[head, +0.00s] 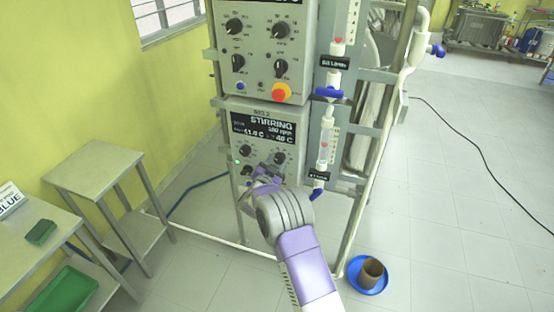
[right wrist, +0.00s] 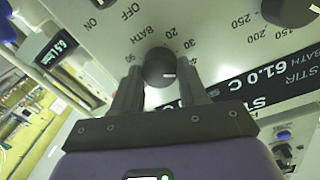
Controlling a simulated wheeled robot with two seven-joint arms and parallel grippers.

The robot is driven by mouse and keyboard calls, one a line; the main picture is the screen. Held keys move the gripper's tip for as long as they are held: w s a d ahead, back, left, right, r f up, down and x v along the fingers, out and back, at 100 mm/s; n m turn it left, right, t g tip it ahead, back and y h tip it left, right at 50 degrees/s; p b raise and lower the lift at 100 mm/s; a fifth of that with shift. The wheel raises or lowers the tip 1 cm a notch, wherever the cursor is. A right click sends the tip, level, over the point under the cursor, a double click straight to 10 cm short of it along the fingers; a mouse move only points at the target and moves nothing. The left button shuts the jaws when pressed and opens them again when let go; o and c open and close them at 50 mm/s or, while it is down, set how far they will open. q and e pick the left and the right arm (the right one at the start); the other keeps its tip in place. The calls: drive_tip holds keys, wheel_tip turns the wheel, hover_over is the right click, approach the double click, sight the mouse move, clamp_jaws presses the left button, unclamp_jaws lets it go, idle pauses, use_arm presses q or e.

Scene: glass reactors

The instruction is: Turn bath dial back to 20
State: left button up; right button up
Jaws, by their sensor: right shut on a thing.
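The bath dial (right wrist: 160,68) is a round black knob with a white pointer mark, beside the word BATH and printed numbers including 20, 30 and 40. Its mark faces the right side, roughly towards 40 or just past it. My right gripper (right wrist: 160,85) is shut on the dial, with one finger on each side. In the head view my right gripper (head: 262,182) is at the lower part of the stirring control panel (head: 230,130) and hides part of it. The panel display (right wrist: 285,80) reads 61.0 C in the wrist view. My left gripper is not in view.
Another black dial (right wrist: 290,10) is close by. An upper control box (head: 258,55) has several knobs and a red-orange button (head: 281,92). Flow tubes with blue valves (head: 317,193) stand right of the panel. A brown cup (head: 372,270) sits in a blue dish (head: 362,289) on the floor.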

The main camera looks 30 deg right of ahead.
drive_tip(key=n+p, duration=0.1)
drive_tip(key=n, duration=0.2)
drive_tip(key=shift+n+p, duration=0.35)
drive_tip(key=shift+n, duration=0.05)
drive_tip(key=n+p, duration=0.1)
drive_tip(key=n, duration=0.2)
drive_tip(key=shift+a+n, duration=0.1)
drive_tip(key=shift+n, duration=0.2)
drive_tip(key=n+p, duration=0.1)
drive_tip(key=n, duration=0.3)
drive_tip(key=shift+p, duration=0.35)
drive_tip(key=shift+f+n+t+p, duration=0.15)
drive_tip(key=shift+n+t+p, duration=0.2)
drive_tip(key=shift+n, duration=1.75)
drive_tip(key=o, duration=1.1)
drive_tip(key=shift+c, duration=0.2)
